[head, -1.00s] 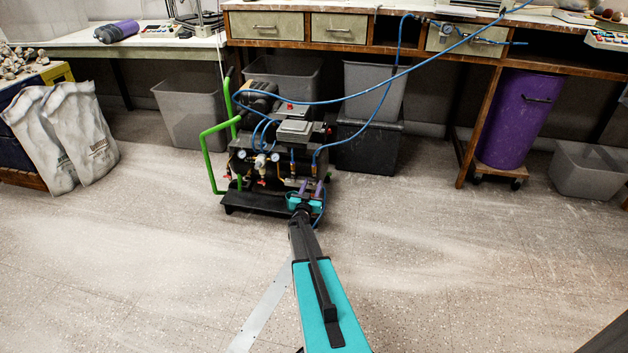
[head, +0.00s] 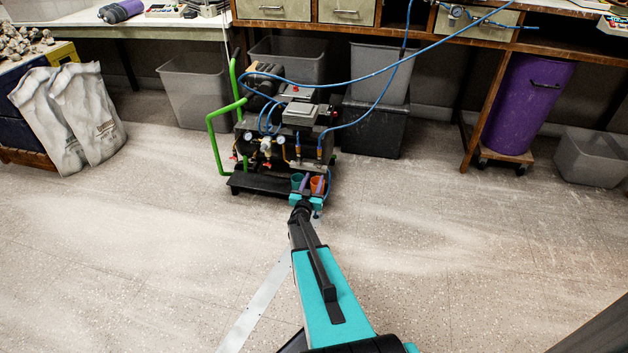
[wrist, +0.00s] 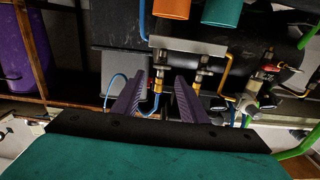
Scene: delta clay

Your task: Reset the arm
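My gripper (head: 309,186) is at the end of my teal and black arm, low in front of the compressor (head: 275,150). In the wrist view its two purple fingers (wrist: 158,98) stand apart with nothing held between them. Brass fittings and blue hose of the compressor show beyond the gap. An orange cup (head: 319,185) and a teal cup (head: 297,180) show just by the fingers in the head view. In the wrist view the orange cup (wrist: 171,8) and the teal cup (wrist: 221,10) are at the top edge, clear of the fingers.
A blue hose (head: 365,76) runs from the compressor up to the workbench (head: 410,28). Grey bins (head: 197,98) stand under the benches. A purple drum (head: 527,105) sits on a wheeled board at right. White sacks (head: 88,115) lean at left. The floor (head: 450,240) around my arm is open.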

